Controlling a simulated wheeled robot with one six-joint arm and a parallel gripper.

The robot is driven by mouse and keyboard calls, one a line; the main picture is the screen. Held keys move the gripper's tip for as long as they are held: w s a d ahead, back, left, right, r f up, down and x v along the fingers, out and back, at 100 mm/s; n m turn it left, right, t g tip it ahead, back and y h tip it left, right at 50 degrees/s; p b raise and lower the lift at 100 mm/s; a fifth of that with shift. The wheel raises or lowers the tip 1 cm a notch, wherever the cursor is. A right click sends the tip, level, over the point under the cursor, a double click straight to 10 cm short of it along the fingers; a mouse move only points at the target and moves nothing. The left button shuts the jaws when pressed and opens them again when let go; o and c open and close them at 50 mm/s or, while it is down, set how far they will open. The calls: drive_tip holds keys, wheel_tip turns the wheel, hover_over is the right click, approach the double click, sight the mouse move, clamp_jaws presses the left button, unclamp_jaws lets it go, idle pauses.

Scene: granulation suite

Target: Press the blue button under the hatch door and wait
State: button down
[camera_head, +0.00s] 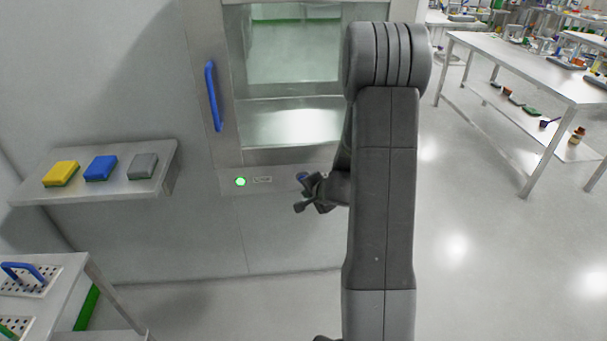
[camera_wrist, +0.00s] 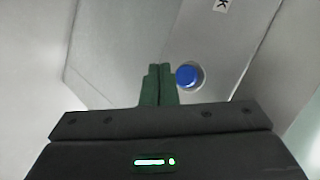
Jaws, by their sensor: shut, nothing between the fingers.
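The hatch door (camera_head: 293,55) is a metal-framed glass panel in the wall, with a blue vertical handle (camera_head: 213,97) at its left. The blue button (camera_wrist: 188,75) is round and sits in a pale ring on the metal panel in the wrist view. In the head view, a small bit of blue shows beside my gripper (camera_head: 302,193), below the hatch. My gripper's green fingers (camera_wrist: 160,68) are shut together and empty. In the wrist view their tips appear just left of the button; I cannot tell whether they touch the panel.
A round green light (camera_head: 240,181) glows on the panel under the hatch. A wall shelf (camera_head: 120,186) at left holds yellow, blue and grey blocks. A cart (camera_head: 70,262) stands at lower left. A metal table (camera_head: 510,62) is at right, with clear floor before it.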

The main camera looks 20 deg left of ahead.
drive_tip(key=shift+w+a, duration=0.45)
drive_tip(key=shift+w, duration=0.25)
drive_tip(key=shift+w+a, duration=0.4)
drive_tip(key=shift+w, duration=0.25)
idle(1.1)
drive_tip(key=shift+w+a, duration=0.2)
drive_tip(key=shift+w, duration=0.15)
drive_tip(key=shift+w+a+p, duration=0.25)
drive_tip(key=shift+w+p, duration=0.05)
drive_tip(key=shift+w, duration=0.1)
idle(0.6)
idle(0.4)
drive_tip(key=shift+s+d+b, duration=0.5)
drive_tip(key=shift+s+b, duration=0.3)
drive_tip(key=shift+b, duration=0.2)
drive_tip(key=shift+f, duration=0.1)
